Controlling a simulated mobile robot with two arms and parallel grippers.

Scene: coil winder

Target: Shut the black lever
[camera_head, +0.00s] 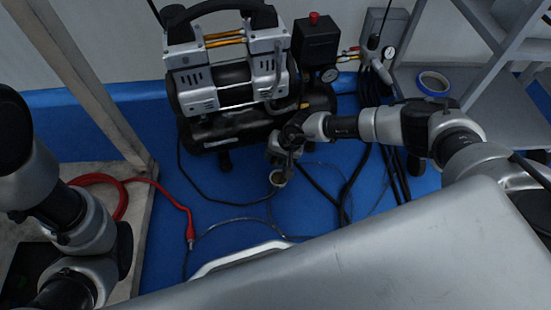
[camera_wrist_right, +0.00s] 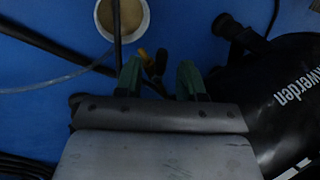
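A small black lever (camera_wrist_right: 159,63) with a yellow fitting (camera_wrist_right: 144,54) shows in the right wrist view, beside the black compressor tank (camera_wrist_right: 292,90). My right gripper (camera_wrist_right: 160,68) has its two green fingers apart, one on each side of the lever. I cannot tell whether either finger touches it. In the head view my right gripper (camera_head: 284,148) is at the lower right front of the compressor (camera_head: 225,80), and the lever cannot be made out there. My left arm comes in at the left edge, but its gripper does not show.
A round beige-bottomed cup (camera_head: 278,178) stands on the blue floor by my right gripper. Dark hoses and cables (camera_head: 345,195) run over the floor. A red hose (camera_head: 160,187) lies at left. A grey shelf (camera_head: 490,100) with a blue tape roll (camera_head: 433,83) stands at right.

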